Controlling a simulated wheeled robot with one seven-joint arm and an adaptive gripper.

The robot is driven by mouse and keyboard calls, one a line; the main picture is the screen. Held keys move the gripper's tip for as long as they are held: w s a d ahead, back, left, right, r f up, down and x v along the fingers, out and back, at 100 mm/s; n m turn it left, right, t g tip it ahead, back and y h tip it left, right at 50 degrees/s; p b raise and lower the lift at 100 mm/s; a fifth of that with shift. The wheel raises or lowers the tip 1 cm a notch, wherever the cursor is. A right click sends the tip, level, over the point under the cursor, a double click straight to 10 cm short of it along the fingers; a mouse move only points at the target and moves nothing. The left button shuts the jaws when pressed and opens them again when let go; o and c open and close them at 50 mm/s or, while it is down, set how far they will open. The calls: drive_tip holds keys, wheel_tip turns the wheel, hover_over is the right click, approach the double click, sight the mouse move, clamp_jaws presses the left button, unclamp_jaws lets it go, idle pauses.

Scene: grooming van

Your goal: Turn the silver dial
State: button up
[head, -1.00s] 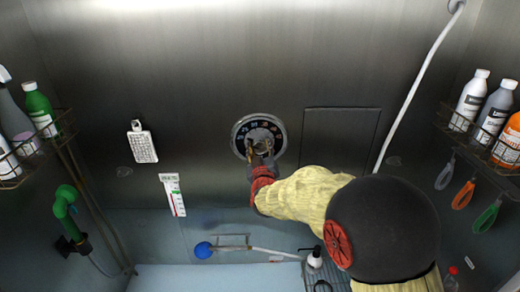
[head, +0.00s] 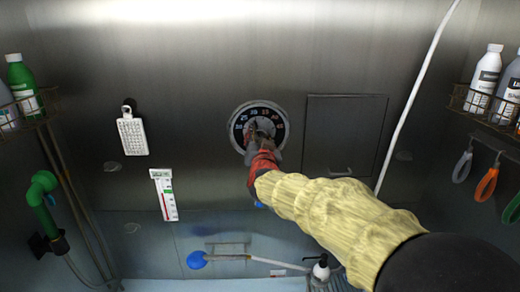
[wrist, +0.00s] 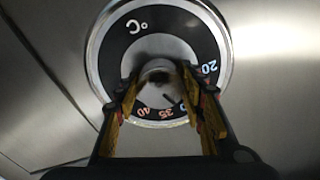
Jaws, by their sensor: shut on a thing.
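The silver dial (head: 239,120) is a round plate on the back steel wall with a dark ring of temperature numbers and a central knob. In the wrist view the dial (wrist: 110,50) fills the upper middle, with "°C", 20, 35 and 40 readable on its ring. My gripper (head: 262,135) reaches up to the dial's centre. In the wrist view my gripper (wrist: 160,88) has its two fingers on either side of the central knob (wrist: 157,70), shut on it. The fingers cover part of the number ring and the knob's sides.
A closed wall panel (head: 345,130) is right of the dial. A white perforated holder (head: 132,135) and a thermometer card (head: 164,195) hang to the left. Bottle racks stand on both side walls, with looped tools (head: 486,184) below the right one. A white hose (head: 420,90) runs down the right.

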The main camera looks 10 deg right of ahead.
drive_tip(key=m+b, duration=0.3)
drive_tip(key=shift+m+b, duration=0.3)
drive_tip(key=shift+m, duration=0.1)
drive_tip(key=shift+r+m+b, duration=0.1)
drive_tip(key=shift+m+b, duration=1.4)
drive_tip(key=shift+m, duration=0.5)
drive_tip(key=o, duration=1.2)
drive_tip(key=s+a, duration=0.2)
drive_tip(key=s, duration=0.9)
drive_tip(key=shift+s+a+f, duration=0.15)
drive_tip(key=shift+s+f, duration=0.1)
drive_tip(key=shift+s, duration=0.1)
